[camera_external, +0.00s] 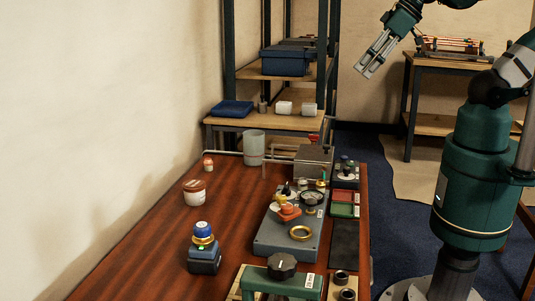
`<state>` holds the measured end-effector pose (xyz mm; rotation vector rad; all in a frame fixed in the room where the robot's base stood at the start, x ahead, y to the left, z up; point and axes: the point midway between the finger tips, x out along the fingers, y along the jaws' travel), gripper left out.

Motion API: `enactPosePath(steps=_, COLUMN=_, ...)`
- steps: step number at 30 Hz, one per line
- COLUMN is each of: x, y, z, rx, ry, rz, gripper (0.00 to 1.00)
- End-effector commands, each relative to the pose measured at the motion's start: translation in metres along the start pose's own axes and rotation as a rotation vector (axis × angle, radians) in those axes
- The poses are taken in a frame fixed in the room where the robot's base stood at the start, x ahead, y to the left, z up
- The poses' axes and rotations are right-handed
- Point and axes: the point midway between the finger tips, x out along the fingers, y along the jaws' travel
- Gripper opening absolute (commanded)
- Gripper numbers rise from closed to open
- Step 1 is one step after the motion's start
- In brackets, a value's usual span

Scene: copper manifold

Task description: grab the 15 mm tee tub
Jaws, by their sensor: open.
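My gripper (366,68) is high at the top of the view, above and beyond the workbench. It points down and to the left, is open, and holds nothing. I cannot tell which container is the 15 mm tee tub, because no label is readable at this size. Tub-like things in view are a red tray (342,210) and a green tray (343,197) at the bench's right edge, a blue bin (286,60) on the shelf, and a low blue tray (232,108) on the lower shelf. My gripper is apart from all of them.
The brown workbench (140,262) holds a white jar with a reddish lid (194,194), a blue-capped device (204,255), a grey fixture plate (272,241) with fittings, and a grey cup (254,148). A side table (455,61) with copper pipes stands at the back right. The bench's left part is mostly clear.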

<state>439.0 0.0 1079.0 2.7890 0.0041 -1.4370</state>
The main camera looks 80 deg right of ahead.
Motion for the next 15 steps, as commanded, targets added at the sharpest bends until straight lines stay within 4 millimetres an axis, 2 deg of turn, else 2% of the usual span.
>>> enactPosePath(steps=8, x=0.002, y=-0.005, z=-0.020, rx=-0.060, ry=-0.021, rz=-0.005, gripper=0.59)
enactPosePath(steps=15, x=0.008, y=-0.014, z=-0.051, rx=-0.164, ry=-0.059, rz=-0.014, gripper=0.59)
